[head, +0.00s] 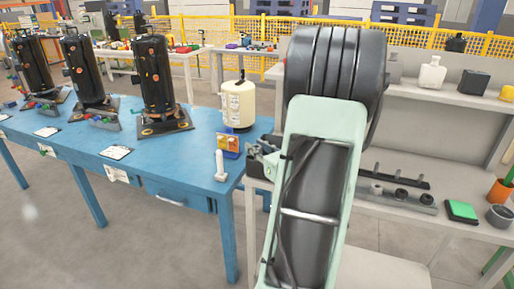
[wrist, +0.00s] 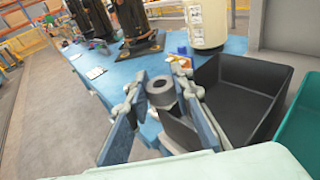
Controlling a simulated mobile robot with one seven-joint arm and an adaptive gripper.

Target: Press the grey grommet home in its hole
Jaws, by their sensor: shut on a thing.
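My gripper (wrist: 162,100) is shut on a grey grommet, a short thick ring with a dark hole (wrist: 160,83), held between its fingers in the wrist view. In the head view my gripper (head: 262,158) shows only in part, left of my arm, near the blue bench's right end. The grommet cannot be made out there. A grey bar (head: 425,207) with several dark round parts along it lies on the white bench at the right. The grommet is well apart from this bar. I cannot tell which hole belongs to the grommet.
A blue bench (head: 130,160) holds several black compressors (head: 160,72) and a cream canister (head: 238,103). The white bench (head: 375,208) holds a green-topped block (head: 461,210) and a grey cup (head: 500,216). Black (wrist: 240,95) and green (wrist: 300,140) bins sit right of my gripper.

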